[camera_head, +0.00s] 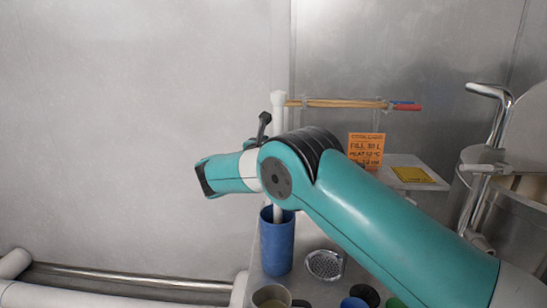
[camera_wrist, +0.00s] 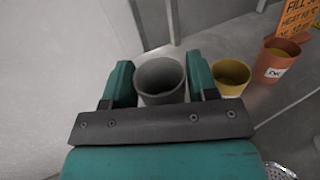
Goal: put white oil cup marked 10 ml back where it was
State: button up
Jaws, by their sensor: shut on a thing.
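In the wrist view my gripper (camera_wrist: 158,82) is shut on a round, open-topped cup (camera_wrist: 160,77), with one teal finger on each side of it. The cup looks grey in this light. Its mouth faces the camera and no 10 ml mark shows on the visible part. In the head view my arm crosses the middle, and I cannot make out the gripper fingers or the held cup there.
A yellow cup (camera_wrist: 231,77) stands close right of the held cup, with an orange labelled cup (camera_wrist: 274,61) beyond. The head view shows a tall blue container (camera_head: 277,243), a round strainer (camera_head: 325,264), an orange sign (camera_head: 366,150) and a metal pot (camera_head: 520,195).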

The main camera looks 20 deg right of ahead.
jog(key=shift+f, duration=1.9)
jog(key=shift+f, duration=0.15)
jog(key=o, duration=1)
jog(key=shift+c, duration=0.2)
jog(key=shift+a, duration=0.1)
jog(key=b+v, duration=1)
jog(key=v, duration=0.2)
jog(key=shift+r, duration=0.2)
